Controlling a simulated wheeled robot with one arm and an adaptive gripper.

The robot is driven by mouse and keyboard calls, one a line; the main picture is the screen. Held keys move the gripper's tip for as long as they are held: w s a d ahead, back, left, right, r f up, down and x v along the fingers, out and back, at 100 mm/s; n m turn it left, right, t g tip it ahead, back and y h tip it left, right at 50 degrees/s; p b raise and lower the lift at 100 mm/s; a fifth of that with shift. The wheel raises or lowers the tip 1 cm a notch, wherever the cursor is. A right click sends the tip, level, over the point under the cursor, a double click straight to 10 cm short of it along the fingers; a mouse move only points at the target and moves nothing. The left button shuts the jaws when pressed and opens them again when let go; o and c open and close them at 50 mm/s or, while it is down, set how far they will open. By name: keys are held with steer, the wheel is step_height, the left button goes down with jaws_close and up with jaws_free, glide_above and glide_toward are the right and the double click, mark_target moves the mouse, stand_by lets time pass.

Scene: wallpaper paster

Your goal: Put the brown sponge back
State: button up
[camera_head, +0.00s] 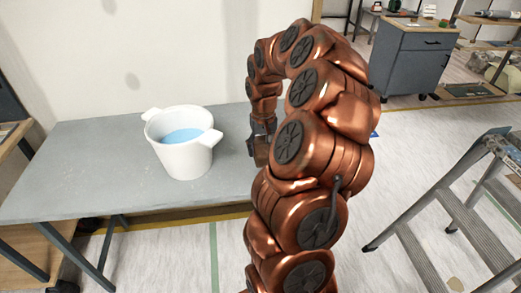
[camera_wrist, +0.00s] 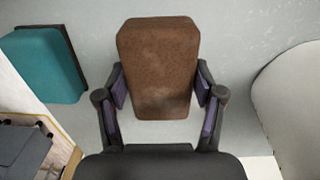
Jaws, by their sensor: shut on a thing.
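The brown sponge (camera_wrist: 158,65) is a block with cut corners, seen between the two fingers in the wrist view. My gripper (camera_wrist: 160,90) is shut on it, with a dark pad against each long side. The grey table top (camera_wrist: 235,50) shows behind the sponge; I cannot tell whether the sponge touches it.
A white bucket (camera_head: 186,160) with blue water stands on the table left of my gripper. A teal block with a dark edge (camera_wrist: 45,65) lies left of the sponge in the wrist view. A stepladder (camera_head: 465,215) stands at right; a grey cabinet (camera_head: 410,60) is behind.

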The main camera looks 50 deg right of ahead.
mark_target(260, 142)
steer(key=shift+w+d+f, duration=0.1)
steer(key=shift+w+d, duration=0.15)
steer(key=shift+w, duration=0.3)
steer(key=shift+w+d, duration=0.2)
steer(key=shift+w, duration=0.3)
steer(key=shift+f+p, duration=0.35)
steer(key=shift+f, duration=1.2)
steer(key=shift+f, duration=0.1)
steer(key=shift+f+b, duration=0.2)
steer(key=shift+b, duration=0.1)
steer(key=o, duration=1.2)
steer(key=shift+r+p, duration=0.25)
steer(key=shift+p, duration=0.25)
step_height(260, 142, up, 7)
steer(key=shift+w+d+f+b, duration=0.1)
steer(key=shift+b, duration=0.6)
steer(key=shift+r, duration=0.4)
